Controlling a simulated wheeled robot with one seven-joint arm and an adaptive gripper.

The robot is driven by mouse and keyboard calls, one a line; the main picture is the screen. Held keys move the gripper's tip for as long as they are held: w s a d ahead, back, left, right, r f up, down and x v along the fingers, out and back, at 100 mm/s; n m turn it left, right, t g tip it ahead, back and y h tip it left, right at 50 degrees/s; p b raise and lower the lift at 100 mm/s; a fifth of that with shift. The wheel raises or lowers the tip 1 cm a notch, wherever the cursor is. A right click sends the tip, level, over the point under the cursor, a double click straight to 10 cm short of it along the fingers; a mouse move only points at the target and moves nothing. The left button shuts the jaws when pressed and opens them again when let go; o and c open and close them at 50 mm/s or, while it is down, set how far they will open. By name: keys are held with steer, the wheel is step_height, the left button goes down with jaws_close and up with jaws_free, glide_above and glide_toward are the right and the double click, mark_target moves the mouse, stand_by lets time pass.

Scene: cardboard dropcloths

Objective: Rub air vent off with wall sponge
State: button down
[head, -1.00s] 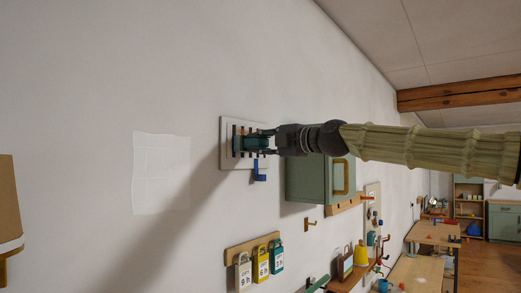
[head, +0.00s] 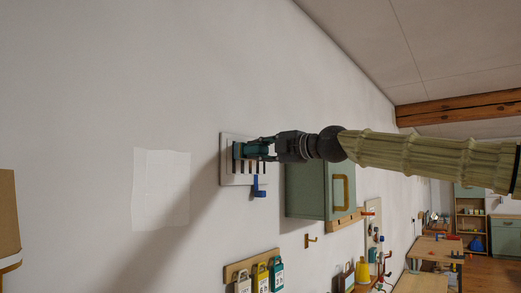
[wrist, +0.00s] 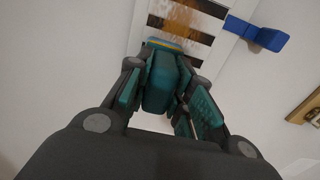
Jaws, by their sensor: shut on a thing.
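The air vent (head: 228,178) is a white plate with dark slots on the wall. In the wrist view the vent (wrist: 217,10) shows a patchy brown stain across its slats. My gripper (head: 240,150) is at the upper part of the vent in the head view. In the wrist view my gripper (wrist: 165,90) is shut on a teal block, the wall sponge (wrist: 160,80), with a thin yellow and blue layer at its far end. That end is at the vent's edge and overlaps it in view; I cannot tell whether it touches. My fingers partly hide the sponge.
A blue bracket (head: 259,187) sticks out at the vent's lower right. A green cabinet (head: 306,190) hangs to the right, close under my arm. Several padlock-like tags (head: 260,278) hang from a wooden rail below.

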step_height(320, 180, down, 6)
steer(key=b, duration=0.4)
steer(key=w+d+r+p, duration=0.25)
steer(key=r+p, duration=0.35)
steer(key=r, duration=0.3)
steer(key=shift+w+d+f+b, duration=1.05)
steer(key=shift+w+f+b, duration=0.85)
steer(key=shift+f, duration=2.35)
step_height(320, 180, up, 8)
steer(key=p, duration=0.4)
steer(key=shift+a+r+p, duration=0.15)
steer(key=shift+p, duration=0.25)
